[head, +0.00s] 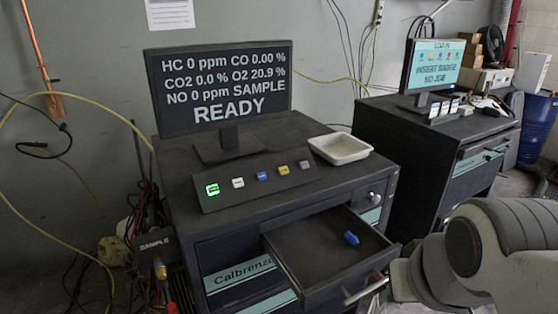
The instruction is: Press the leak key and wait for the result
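A dark key panel (257,181) sits on the near cabinet, with several coloured keys in a row. From left to right they are a green lit key (212,189), a white key (238,182), a blue key (262,176), an orange key (284,170) and a grey key (304,164). Their labels are too small to read, so I cannot tell which is the leak key. The monitor (221,86) behind the panel reads HC 0 ppm, CO 0.00 %, CO2 0.0 %, O2 20.9 %, NO 0 ppm, SAMPLE and READY. My gripper is out of view; only part of my arm shows at the lower right.
The cabinet's top drawer (310,262) is pulled open below the panel, with a small blue object (351,238) inside. A white tray (340,148) stands right of the panel. A second monitor (432,66) stands on another cabinet. Hoses and a SAMPLE box (156,243) are at left.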

